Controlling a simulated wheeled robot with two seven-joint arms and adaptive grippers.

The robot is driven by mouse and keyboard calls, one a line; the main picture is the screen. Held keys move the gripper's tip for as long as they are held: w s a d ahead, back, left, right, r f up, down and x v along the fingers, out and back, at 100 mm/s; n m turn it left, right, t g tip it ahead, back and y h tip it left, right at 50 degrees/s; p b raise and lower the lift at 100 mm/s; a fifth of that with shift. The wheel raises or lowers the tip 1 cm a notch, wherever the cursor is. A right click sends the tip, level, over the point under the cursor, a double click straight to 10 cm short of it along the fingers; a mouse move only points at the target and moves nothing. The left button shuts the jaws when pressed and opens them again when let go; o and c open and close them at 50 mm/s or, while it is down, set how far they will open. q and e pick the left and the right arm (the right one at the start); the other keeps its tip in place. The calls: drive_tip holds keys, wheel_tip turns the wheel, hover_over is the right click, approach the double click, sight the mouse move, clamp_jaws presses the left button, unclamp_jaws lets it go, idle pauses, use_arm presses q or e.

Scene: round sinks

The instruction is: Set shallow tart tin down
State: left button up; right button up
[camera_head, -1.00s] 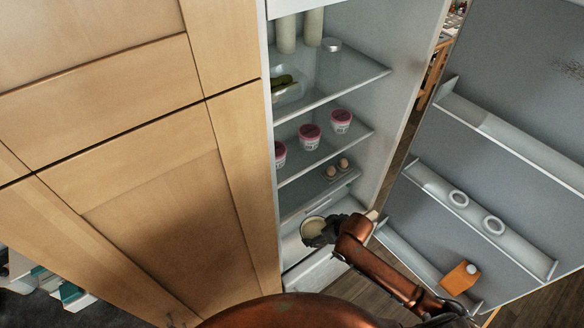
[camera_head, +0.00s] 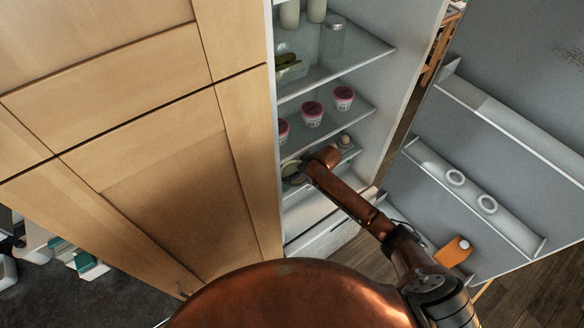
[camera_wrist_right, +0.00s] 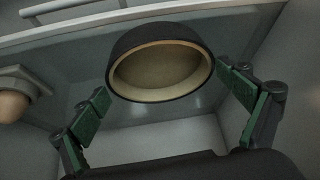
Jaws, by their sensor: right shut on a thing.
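The shallow tart tin (camera_wrist_right: 160,62) is round, dark outside and pale cream inside. In the right wrist view it sits between the green finger pads of my right gripper (camera_wrist_right: 168,88), which is shut on it. In the head view the tin (camera_head: 290,169) shows as a small pale round at the lower fridge shelf, partly hidden by my right gripper (camera_head: 296,178) and arm. I cannot tell whether the tin touches the shelf. My left gripper is not in view.
Pink-lidded tubs (camera_head: 312,113) stand on the shelf above. Eggs (camera_head: 344,141) sit just right of my wrist; one rounded tan thing (camera_wrist_right: 12,106) shows at left in the wrist view. The fridge door (camera_head: 500,130) stands open at right. Wooden cabinets (camera_head: 150,150) border the left.

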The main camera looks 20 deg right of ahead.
sight(289, 169)
drive_tip(key=w, duration=0.1)
drive_tip(key=w+a, duration=0.1)
drive_tip(key=w, duration=0.1)
drive_tip(key=shift+a+f, duration=0.25)
drive_tip(key=shift+a, duration=0.1)
drive_tip(key=shift+s+f, duration=0.1)
drive_tip(key=shift+f, duration=0.3)
drive_tip(key=shift+f, duration=0.1)
drive_tip(key=o, duration=1)
drive_tip(key=shift+o, duration=0.2)
drive_tip(key=v, duration=0.4)
drive_tip(key=shift+d, duration=0.15)
drive_tip(key=s+d, duration=0.5)
drive_tip(key=s, duration=0.6)
drive_tip(key=shift+d+r+b, duration=0.3)
drive_tip(key=shift+d+r, duration=0.1)
drive_tip(key=shift+r, duration=0.05)
